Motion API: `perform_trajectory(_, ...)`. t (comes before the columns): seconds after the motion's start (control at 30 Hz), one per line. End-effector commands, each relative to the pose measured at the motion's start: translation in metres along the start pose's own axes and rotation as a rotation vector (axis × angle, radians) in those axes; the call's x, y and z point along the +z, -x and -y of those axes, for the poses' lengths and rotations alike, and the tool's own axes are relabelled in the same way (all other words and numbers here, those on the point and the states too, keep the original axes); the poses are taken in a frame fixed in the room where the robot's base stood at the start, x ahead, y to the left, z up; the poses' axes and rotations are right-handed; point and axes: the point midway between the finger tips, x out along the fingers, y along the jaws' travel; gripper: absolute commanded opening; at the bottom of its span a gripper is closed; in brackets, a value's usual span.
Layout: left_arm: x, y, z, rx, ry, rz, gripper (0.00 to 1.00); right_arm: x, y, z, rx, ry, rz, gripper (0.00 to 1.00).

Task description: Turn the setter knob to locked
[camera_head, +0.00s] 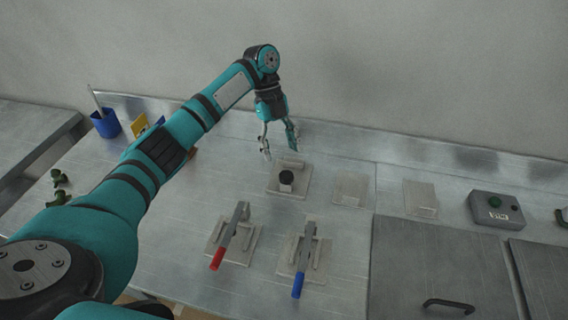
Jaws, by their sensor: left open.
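The likely setter knob is a small black round knob (286,177) on a pale square base plate (303,191) near the middle of the steel counter. My left gripper (279,147) is open and empty, with its fingers pointing down. In the head view it is just above and behind the knob, apart from it. I cannot tell which way the knob is turned. My right gripper is not in view.
A red-handled lever (217,258) and a blue-handled lever (298,285) stand in front of the knob. A blue cup (106,125) stands at the left. A wall rises behind.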

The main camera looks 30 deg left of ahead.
Motion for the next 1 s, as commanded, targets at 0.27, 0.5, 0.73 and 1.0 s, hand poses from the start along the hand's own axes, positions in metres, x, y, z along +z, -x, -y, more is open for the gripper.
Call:
perform_trajectory(0.27, 0.000, 0.042, 0.001, -0.001, 0.001, 0.001, 0.62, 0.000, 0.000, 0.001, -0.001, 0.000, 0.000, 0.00)
perform_trajectory(0.5, 0.000, 0.049, 0.000, 0.000, 0.000, 0.000, 0.62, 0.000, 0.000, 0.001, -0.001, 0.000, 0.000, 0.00)
perform_trajectory(0.73, 0.000, 0.048, 0.000, 0.000, 0.000, 0.000, 0.62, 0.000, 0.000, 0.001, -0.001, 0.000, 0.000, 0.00)
perform_trajectory(1.0, -0.004, 0.058, 0.000, 0.000, -0.001, 0.000, 0.62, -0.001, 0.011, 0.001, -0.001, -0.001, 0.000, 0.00)
